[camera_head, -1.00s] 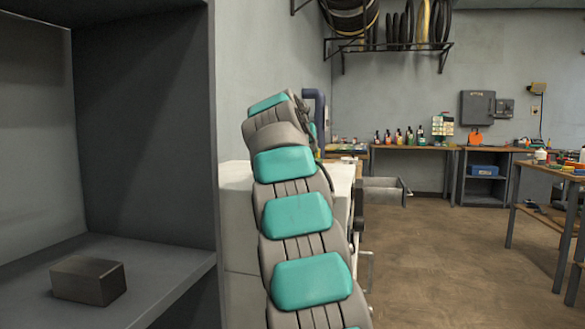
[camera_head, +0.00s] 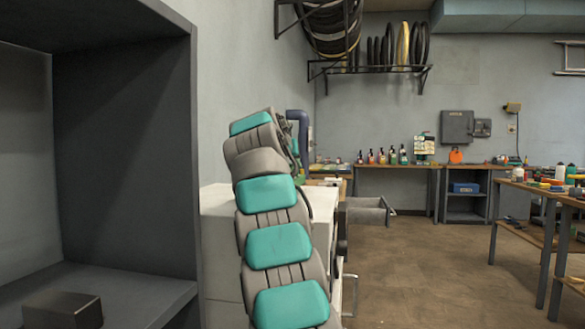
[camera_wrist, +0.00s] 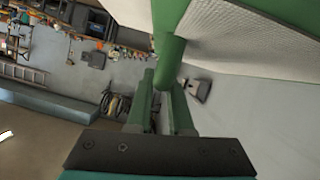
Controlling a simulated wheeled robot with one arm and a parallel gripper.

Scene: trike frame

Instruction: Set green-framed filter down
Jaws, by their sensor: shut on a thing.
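The green-framed filter (camera_wrist: 245,35) fills the upper right of the wrist view, with pale mesh inside its green edges. A green rounded bar of its frame (camera_wrist: 170,58) comes down to the fingertips of my gripper (camera_wrist: 161,90). My gripper is shut on the frame there. Much of the filter lies outside the wrist view. In the head view my own arm rises in the middle, and neither the gripper nor the filter can be made out.
A dark grey shelf unit (camera_head: 125,160) stands close on the left, with a small dark box (camera_head: 62,310) on its lower board. A white cabinet (camera_head: 217,245) is behind my arm. Workbenches (camera_head: 400,167) line the back wall, and another table (camera_head: 545,190) stands right. Open floor (camera_head: 420,270) lies between.

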